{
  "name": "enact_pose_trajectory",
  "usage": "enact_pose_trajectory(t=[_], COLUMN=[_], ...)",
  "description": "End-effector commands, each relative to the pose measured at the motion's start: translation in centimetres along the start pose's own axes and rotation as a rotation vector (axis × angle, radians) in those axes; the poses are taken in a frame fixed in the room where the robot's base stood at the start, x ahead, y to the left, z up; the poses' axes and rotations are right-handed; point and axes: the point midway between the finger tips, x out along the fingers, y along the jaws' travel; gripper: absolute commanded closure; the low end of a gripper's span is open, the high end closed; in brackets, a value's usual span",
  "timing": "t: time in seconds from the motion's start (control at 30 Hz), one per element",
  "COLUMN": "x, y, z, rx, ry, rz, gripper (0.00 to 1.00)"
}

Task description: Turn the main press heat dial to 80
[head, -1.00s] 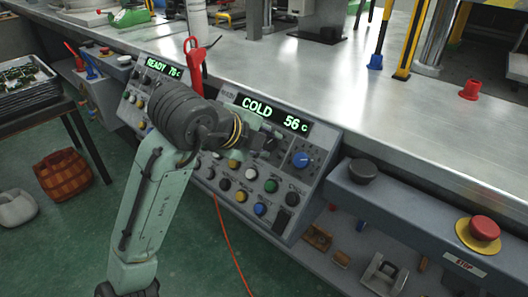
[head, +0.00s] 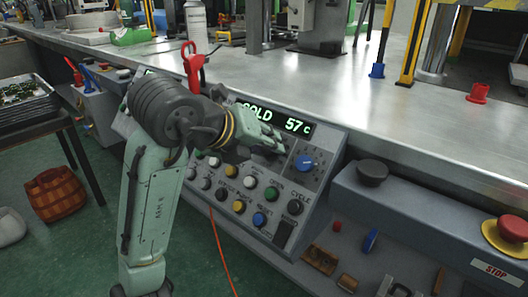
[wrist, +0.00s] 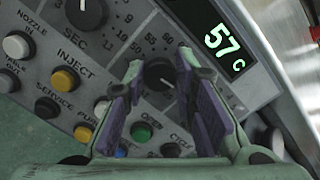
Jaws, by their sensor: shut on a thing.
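The heat dial (wrist: 159,74) is a black round knob with a white pointer line on a numbered scale, beside the green display. The display (head: 296,125) reads COLD 57 c in the head view, and its 57 c also shows in the wrist view (wrist: 224,48). My gripper (wrist: 160,70) has its purple-padded fingers on either side of the dial, shut on it. The exact number at the pointer is hard to read.
Another black dial marked SEC (wrist: 86,12) is close by. A red emergency stop (head: 515,230) is at the right.

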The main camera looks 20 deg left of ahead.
Motion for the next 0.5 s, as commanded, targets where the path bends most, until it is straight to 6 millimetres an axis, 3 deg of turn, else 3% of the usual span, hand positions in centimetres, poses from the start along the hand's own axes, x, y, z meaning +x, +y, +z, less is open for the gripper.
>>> enact_pose_trajectory(t=[0.5], x=[0.05], y=[0.03], z=[-0.20], rx=[0.160], ry=[0.006], rz=[-0.012], gripper=[1.00])
